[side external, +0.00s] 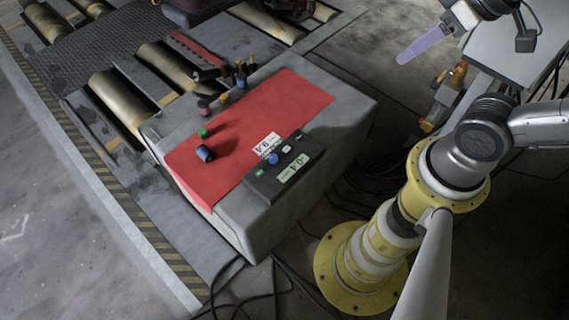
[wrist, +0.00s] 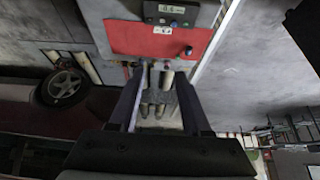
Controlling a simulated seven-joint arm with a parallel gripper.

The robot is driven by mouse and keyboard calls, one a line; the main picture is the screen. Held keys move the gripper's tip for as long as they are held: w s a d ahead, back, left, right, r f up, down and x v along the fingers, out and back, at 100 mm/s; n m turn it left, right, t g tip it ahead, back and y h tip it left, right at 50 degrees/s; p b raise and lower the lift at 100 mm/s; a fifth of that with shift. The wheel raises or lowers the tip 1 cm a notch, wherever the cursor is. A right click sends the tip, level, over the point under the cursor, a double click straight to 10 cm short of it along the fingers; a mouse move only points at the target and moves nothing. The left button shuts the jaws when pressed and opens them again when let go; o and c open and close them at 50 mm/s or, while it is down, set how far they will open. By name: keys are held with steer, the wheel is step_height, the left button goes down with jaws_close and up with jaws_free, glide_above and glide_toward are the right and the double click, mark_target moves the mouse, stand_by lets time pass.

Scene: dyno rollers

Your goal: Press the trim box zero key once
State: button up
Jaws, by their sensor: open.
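The trim box (side external: 257,186) is a dark slab at the near edge of a red mat. It carries a small display (side external: 292,168), a green key (side external: 260,172), a blue round control (side external: 273,158) and a pale key (side external: 286,149). I cannot read which key is zero. In the wrist view the trim box (wrist: 206,17) is at the top edge, partly cut off. My gripper (side external: 405,55) is up at the right in the side view, well away from the box. In the wrist view my gripper (wrist: 158,82) is open and empty, both fingers apart.
The red mat (side external: 290,100) lies on a grey plinth (side external: 345,110). A white number card (side external: 268,143) sits beside the box. A green piece (side external: 203,133), a blue-ended cylinder (side external: 205,153) and several small coloured items (side external: 223,97) stand about. Metal rollers (side external: 115,100) lie beyond. Cables run over the floor.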

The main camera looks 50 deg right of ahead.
jaws_close()
stand_by(1.5)
